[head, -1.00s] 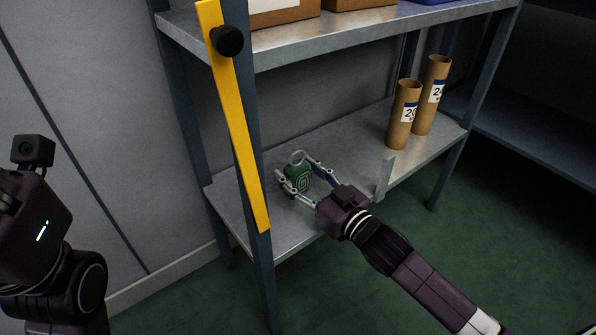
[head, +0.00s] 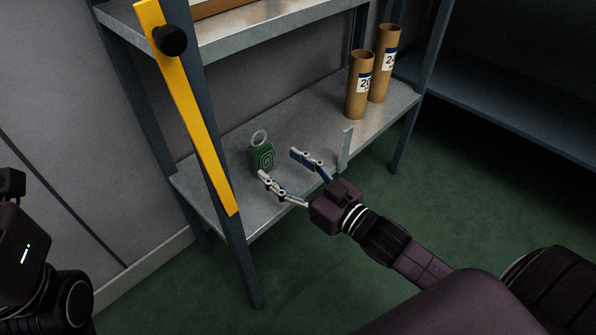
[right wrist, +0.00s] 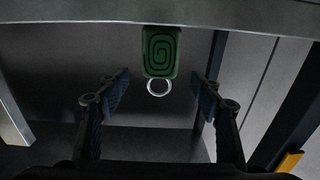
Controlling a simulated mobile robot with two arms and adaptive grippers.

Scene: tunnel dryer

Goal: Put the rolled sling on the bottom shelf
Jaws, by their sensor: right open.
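The rolled sling (head: 262,157) is a small green roll with a dark spiral on its face and a pale metal ring on top. It stands on the bottom shelf (head: 305,125), towards the left end. It also shows at the top middle of the right wrist view (right wrist: 161,52), with its ring pointing down in that picture. My right gripper (head: 278,163) is open and empty, with its fingers apart from the sling, just to the right and front of it. In the right wrist view, the sling lies beyond the gap between the fingertips. My left gripper is not clearly shown; only part of my left arm is at the left edge.
Two cardboard tubes (head: 359,85) with number labels stand at the right of the same shelf. A short upright metal plate (head: 345,150) is at the shelf's front edge. A yellow bar (head: 187,110) with a black knob crosses the left front post. An upper shelf (head: 260,32) is overhead.

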